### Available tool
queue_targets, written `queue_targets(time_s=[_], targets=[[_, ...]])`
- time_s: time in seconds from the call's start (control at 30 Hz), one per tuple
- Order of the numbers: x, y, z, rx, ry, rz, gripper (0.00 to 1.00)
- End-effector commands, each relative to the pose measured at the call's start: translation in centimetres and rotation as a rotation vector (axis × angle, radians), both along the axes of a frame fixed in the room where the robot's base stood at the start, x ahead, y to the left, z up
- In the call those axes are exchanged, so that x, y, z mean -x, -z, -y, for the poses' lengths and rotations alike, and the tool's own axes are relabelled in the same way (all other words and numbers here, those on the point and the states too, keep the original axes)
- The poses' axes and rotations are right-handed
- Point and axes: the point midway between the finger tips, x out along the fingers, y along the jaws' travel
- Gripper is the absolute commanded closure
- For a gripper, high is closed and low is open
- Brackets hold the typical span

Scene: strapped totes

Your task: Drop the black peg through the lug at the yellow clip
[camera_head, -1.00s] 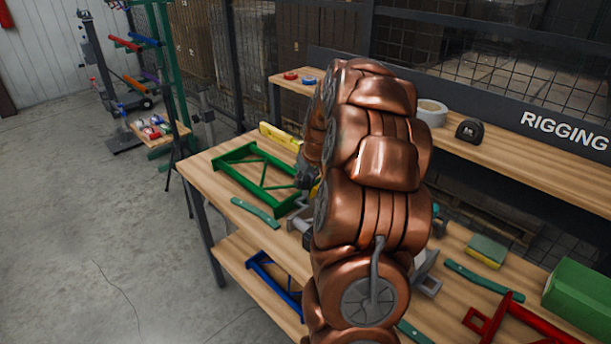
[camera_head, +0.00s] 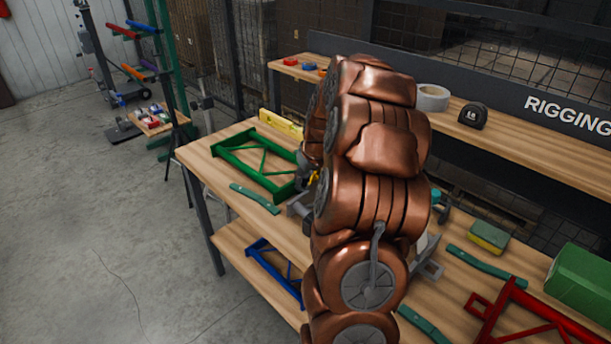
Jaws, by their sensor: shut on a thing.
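My copper arm stands in front of the middle of the workbench (camera_head: 222,165) and hides much of it. A small dark part of my gripper (camera_head: 303,172) shows at the arm's left edge, low over the bench; its fingertips are hidden. The black peg cannot be made out. A small yellow bit (camera_head: 314,178), perhaps the yellow clip, shows beside the dark part. Grey metal pieces (camera_head: 300,206) lie just below it, partly behind my arm. The lug cannot be told apart.
A green frame (camera_head: 250,160), a yellow level (camera_head: 281,124) and a teal strip (camera_head: 254,198) lie left of my arm. A red frame (camera_head: 515,310), a green box (camera_head: 582,280) and a sponge (camera_head: 488,236) lie right. A shelf with tape (camera_head: 432,97) runs behind.

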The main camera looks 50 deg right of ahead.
Motion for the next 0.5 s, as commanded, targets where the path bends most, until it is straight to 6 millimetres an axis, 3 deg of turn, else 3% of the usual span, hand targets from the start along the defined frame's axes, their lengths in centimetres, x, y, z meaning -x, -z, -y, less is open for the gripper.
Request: queue_targets(time_s=[0.23, 0.27, 0.5], targets=[[-0.01, -0.02, 0.0, 0.0, 0.0, 0.001, 1.0], [-0.01, -0.02, 0.0, 0.0, 0.0, 0.001, 0.65], [-0.01, -0.01, 0.0, 0.0, 0.0, 0.0, 0.4]])
